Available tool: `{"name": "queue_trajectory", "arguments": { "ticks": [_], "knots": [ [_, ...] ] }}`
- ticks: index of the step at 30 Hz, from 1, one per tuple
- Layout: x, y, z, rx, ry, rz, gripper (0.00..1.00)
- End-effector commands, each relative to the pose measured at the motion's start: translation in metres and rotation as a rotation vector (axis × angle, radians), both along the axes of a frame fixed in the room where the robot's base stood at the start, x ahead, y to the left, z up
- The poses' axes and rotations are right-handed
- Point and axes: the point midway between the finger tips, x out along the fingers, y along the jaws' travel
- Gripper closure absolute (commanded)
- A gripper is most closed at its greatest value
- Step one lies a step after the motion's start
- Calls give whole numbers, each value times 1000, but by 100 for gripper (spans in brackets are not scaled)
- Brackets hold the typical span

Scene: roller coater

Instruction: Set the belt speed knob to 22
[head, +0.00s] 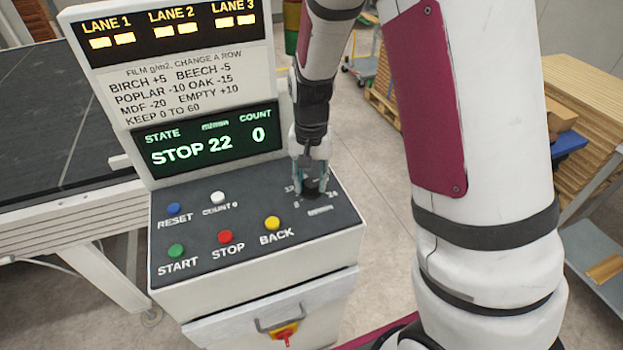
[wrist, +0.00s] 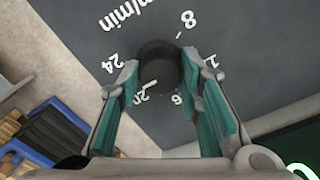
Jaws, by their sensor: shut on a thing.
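The belt speed knob (wrist: 158,66) is a round black knob on the dark panel, with numbers such as 8, 16, 20 and 24 printed around it. My gripper (wrist: 156,82) has its two teal-padded fingers on either side of the knob, shut on it. A pale pointer line on the knob shows near the 20, on the 24 side as far as I can tell. In the head view my gripper (head: 312,178) reaches down over the knob and mostly hides it. The display (head: 206,143) reads STOP, 22 and count 0.
Left of the knob on the panel are the BACK (head: 272,223), STOP (head: 225,237), START (head: 176,251), RESET (head: 174,209) and white count (head: 217,197) buttons. A red and yellow switch (head: 285,333) is on the cabinet front. A dark conveyor (head: 60,130) stands at left.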

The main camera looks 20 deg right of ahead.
Motion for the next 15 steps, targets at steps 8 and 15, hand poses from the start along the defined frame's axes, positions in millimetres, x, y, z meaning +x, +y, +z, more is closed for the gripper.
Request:
{"name": "queue_trajectory", "arguments": {
  "ticks": [8,15],
  "knots": [
    [1,1,1,1,-2,1,95],
    [1,1,0,0,-1,1,47]
  ]
}}
